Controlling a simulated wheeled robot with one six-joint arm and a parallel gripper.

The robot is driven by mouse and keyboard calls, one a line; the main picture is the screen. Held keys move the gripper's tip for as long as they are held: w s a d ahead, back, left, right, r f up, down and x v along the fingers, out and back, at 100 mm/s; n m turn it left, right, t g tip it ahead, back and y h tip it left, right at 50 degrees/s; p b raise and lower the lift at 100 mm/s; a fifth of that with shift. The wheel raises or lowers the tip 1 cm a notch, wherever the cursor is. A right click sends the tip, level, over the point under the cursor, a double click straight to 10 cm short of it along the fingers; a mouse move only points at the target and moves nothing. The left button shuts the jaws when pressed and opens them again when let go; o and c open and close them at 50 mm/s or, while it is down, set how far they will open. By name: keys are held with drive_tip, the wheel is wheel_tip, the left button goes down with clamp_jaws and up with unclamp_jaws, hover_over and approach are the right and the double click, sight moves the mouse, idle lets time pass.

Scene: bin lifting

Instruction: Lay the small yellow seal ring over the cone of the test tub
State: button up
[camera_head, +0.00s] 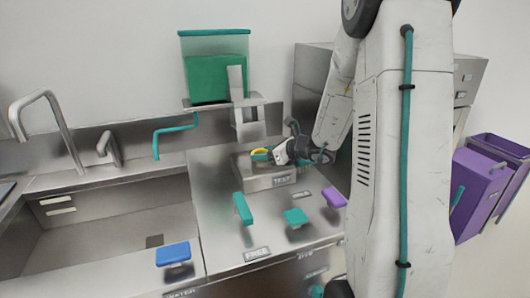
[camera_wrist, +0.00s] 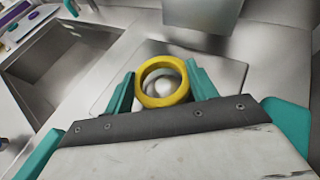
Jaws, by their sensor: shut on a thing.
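The small yellow seal ring (camera_wrist: 141,93) is held between the teal fingers of my gripper (camera_wrist: 162,88) in the wrist view. Through its opening a rounded, shiny metal shape shows, likely the cone (camera_wrist: 163,86). I cannot tell whether the ring touches it or hangs above it. In the head view the ring (camera_head: 260,151) and my gripper (camera_head: 262,155) are over the metal test tub (camera_head: 270,182), which carries a TEST label. The cone is hidden there.
A green container (camera_head: 216,76) stands on a raised shelf behind the tub. Teal handles (camera_head: 243,209) (camera_head: 295,217), a purple handle (camera_head: 334,197) and a blue handle (camera_head: 173,254) stand on the counter in front. A sink basin (camera_head: 100,232) is on the left. Purple bins (camera_head: 480,185) are at the right.

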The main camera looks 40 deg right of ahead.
drive_tip(key=shift+f, duration=0.3)
idle(0.4)
drive_tip(key=o, duration=1)
drive_tip(key=shift+o, duration=0.2)
drive_tip(key=v, duration=0.7)
drive_tip(key=shift+s+d+r, duration=0.1)
drive_tip(key=shift+s+r, duration=0.05)
drive_tip(key=shift+s, duration=0.2)
